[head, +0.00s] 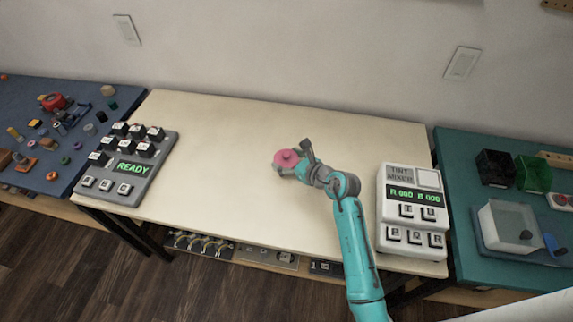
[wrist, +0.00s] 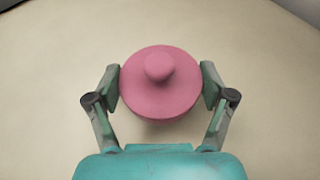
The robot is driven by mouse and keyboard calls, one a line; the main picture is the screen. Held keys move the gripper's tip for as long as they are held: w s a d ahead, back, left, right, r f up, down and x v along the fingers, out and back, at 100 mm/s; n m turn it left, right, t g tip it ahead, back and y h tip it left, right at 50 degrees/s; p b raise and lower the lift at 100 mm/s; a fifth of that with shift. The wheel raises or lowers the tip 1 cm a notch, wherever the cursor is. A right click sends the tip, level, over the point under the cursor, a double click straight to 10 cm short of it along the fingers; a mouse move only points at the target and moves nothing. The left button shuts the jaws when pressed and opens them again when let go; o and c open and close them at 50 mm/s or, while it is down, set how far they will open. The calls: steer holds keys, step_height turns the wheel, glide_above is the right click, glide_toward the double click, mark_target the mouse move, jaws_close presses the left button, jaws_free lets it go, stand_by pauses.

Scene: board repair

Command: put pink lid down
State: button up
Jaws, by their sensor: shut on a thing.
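The pink lid (head: 287,158) is a round disc with a small knob on top. It is over the middle of the cream table (head: 230,130) in the head view. In the wrist view the lid (wrist: 160,95) lies between the two fingers, knob facing the camera. My gripper (wrist: 161,88) is shut on its rim from both sides; it also shows in the head view (head: 291,163). I cannot tell whether the lid touches the table or hangs just above it.
A grey button panel reading READY (head: 130,160) stands at the table's left. A white tint mixer (head: 411,210) stands at the right. A blue table (head: 40,105) with many small parts is at far left; a teal table (head: 465,255) with bins is at right. The cream table around the lid is clear.

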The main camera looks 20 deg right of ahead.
mark_target(287, 166)
steer(key=shift+f, duration=1.45)
steer(key=shift+f, duration=0.15)
steer(key=o, duration=1)
steer(key=shift+c, duration=0.2)
steer(key=v, duration=1.2)
steer(key=shift+r, duration=0.25)
